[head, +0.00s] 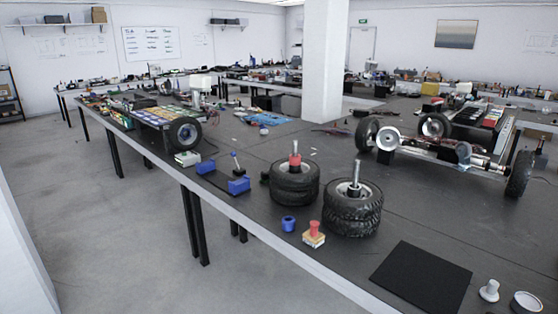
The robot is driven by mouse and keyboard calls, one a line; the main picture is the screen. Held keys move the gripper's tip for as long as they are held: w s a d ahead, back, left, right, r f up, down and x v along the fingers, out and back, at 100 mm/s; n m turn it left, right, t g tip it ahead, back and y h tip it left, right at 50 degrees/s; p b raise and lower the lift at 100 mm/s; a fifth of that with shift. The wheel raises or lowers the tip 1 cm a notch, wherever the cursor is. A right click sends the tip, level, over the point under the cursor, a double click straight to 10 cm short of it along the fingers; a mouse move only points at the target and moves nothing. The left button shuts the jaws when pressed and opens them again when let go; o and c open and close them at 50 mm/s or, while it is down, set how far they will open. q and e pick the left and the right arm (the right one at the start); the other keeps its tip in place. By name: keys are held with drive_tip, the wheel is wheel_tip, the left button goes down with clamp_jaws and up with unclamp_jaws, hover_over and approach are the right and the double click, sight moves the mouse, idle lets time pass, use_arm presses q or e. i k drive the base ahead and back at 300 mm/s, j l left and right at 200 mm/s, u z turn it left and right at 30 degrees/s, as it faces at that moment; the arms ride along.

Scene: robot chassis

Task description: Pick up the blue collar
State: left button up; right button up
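A small blue ring-shaped piece, which looks like the blue collar (288,223), sits on the dark table near its front edge. A red-topped piece on a light, orange-edged block (314,234) stands just right of it. Two upright stacks of black tires are behind it. The left tire stack (294,183) has a metal rod with a red collar (295,160) around it. The right tire stack (353,208) has a bare metal rod standing up from its hub. Neither of my grippers is in view.
Blue blocks (239,185) lie farther left along the table edge. A black mat (421,278), a white knob-like piece (489,290) and a round lidded container (525,303) are at front right. A wheeled chassis (455,140) stands at back right. The table between chassis and tires is mostly clear.

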sight(289, 223)
drive_tip(key=i+j, duration=0.4)
drive_tip(key=i+j+u, duration=0.1)
drive_tip(key=i+j, duration=0.3)
drive_tip(key=i, duration=0.15)
